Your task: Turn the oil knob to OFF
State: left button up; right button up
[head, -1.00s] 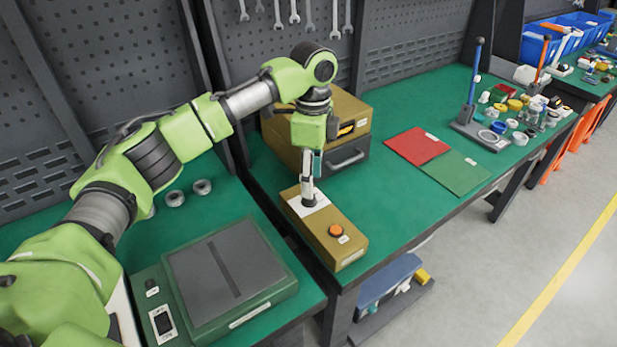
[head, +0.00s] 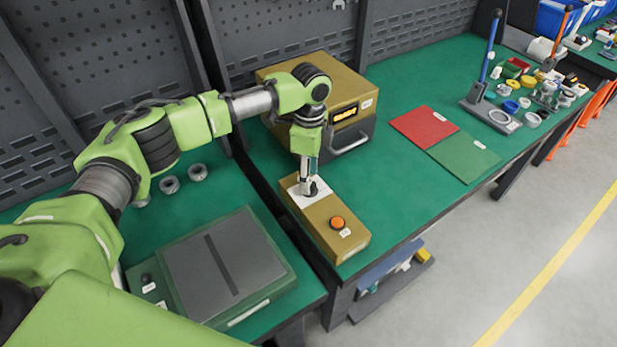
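A long tan control box (head: 322,222) lies on the green bench, with a white plate (head: 291,184) at its far end and an orange button (head: 337,222) near its front end. My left gripper (head: 308,190) points down at the white plate, its fingertips on or just above a small dark knob there. The fingers look close together around the knob. The knob is mostly hidden, so its setting and the plate's markings cannot be read. My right gripper is not in view.
A tan oven-like unit (head: 372,105) with a lit display and a handle stands behind the box. A dark-topped green device (head: 225,262) is at the left. Red (head: 424,127) and green (head: 464,157) mats lie to the right, with clear bench around them.

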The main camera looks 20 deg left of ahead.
pick_arm(q)
jog(key=shift+f, duration=0.55)
jog(key=shift+s+f, duration=0.1)
jog(key=shift+f, duration=0.4)
jog(key=c, duration=1.1)
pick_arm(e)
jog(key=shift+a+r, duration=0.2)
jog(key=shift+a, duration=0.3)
